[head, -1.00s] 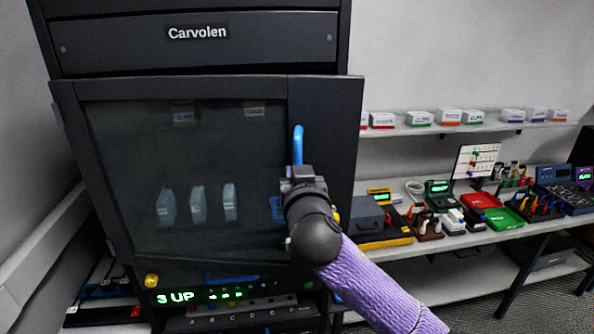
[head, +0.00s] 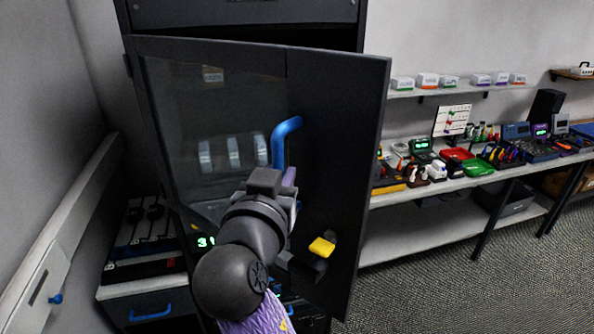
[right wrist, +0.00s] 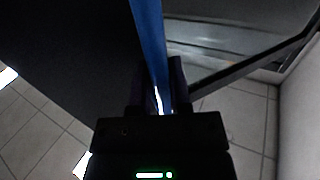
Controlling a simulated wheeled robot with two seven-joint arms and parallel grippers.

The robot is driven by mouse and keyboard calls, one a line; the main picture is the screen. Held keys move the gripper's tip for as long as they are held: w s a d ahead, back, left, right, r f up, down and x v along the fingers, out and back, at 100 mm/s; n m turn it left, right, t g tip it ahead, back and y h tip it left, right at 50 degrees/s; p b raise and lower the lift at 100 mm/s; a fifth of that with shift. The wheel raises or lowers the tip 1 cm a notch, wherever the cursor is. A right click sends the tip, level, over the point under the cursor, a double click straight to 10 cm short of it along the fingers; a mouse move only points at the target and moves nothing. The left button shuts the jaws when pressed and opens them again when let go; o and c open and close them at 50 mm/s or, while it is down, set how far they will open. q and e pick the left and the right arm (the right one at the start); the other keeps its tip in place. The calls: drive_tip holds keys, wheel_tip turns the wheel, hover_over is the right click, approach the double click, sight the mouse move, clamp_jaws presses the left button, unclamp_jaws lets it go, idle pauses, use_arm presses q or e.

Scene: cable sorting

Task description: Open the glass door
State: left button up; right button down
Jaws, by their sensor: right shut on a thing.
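The glass door (head: 345,150) of the dark cabinet stands ajar, its right edge swung out toward me. It has a dark frame and a tinted pane. The blue handle (head: 284,135) is upright on the door's right part. My right gripper (head: 285,182) is at the handle's lower part and hides it in the head view. In the right wrist view the blue handle (right wrist: 148,45) runs down between the fingers of my right gripper (right wrist: 158,95), which is shut on it. My left gripper is not in view.
A yellow latch piece (head: 321,247) sticks out from the door's lower right. A workbench (head: 470,182) with tools and trays stands on the right. A low drawer unit with a blue handle (head: 150,313) is at the lower left. The carpet (head: 450,280) on the right is clear.

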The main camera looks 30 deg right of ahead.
drive_tip(key=shift+s+a, duration=0.2)
drive_tip(key=shift+a, duration=0.45)
drive_tip(key=c, duration=0.6)
unclamp_jaws()
drive_tip(key=shift+r, duration=0.15)
wheel_tip(320, 180, up, 10)
drive_tip(key=shift+c, duration=0.3)
